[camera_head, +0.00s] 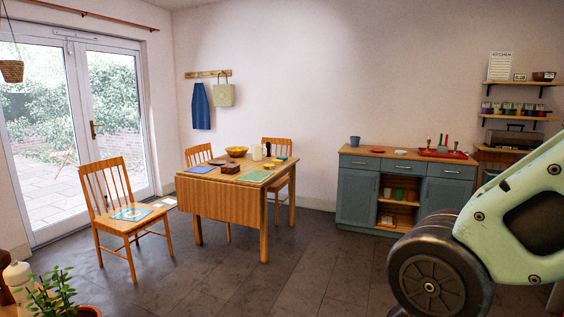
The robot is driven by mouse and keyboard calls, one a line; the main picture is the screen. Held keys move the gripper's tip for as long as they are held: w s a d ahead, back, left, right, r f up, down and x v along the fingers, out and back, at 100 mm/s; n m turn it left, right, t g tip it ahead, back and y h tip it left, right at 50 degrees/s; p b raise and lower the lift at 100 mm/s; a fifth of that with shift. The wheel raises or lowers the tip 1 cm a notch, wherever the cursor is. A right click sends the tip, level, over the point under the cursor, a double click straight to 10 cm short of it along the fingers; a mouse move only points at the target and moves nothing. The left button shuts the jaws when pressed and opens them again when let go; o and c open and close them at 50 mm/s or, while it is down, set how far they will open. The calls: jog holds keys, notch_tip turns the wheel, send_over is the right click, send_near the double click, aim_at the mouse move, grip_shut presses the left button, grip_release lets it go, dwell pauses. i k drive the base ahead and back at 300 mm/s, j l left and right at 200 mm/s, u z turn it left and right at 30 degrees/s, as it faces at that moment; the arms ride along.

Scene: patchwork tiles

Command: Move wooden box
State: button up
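A small dark reddish-brown wooden box (230,168) sits on the drop-leaf wooden table (228,205) in the middle of the room. It stands between a blue mat on its left and a green mat on its right. Part of my arm, pale green with a dark round joint, fills the lower right of the head view. My gripper is outside the frame, so its state does not show.
A blue-grey cabinet (357,195) stands against the back wall. Dark tiled floor (310,265) lies open in front.

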aim_at(223, 171)
jog(key=i+z, duration=0.3)
jog(key=i, duration=0.45)
jog(key=i+j+z, duration=0.1)
jog(key=i+z, duration=0.2)
jog(key=i, duration=0.4)
jog(key=i+u, duration=0.25)
jog(key=i, duration=0.3)
jog(key=i+l+u, duration=0.2)
jog(key=i, duration=0.3)
jog(key=i+l+u, duration=0.1)
jog(key=i+u, duration=0.15)
jog(key=i, duration=0.25)
jog(key=i+j+u, duration=0.2)
jog(key=i+u, duration=0.15)
jog(key=i, duration=0.3)
jog(key=i+u, duration=0.4)
jog(key=i, duration=0.3)
jog(key=i+l+u, duration=0.2)
jog(key=i+u, duration=0.15)
jog(key=i, duration=0.35)
jog(key=i+u, duration=0.2)
jog(key=i, duration=0.3)
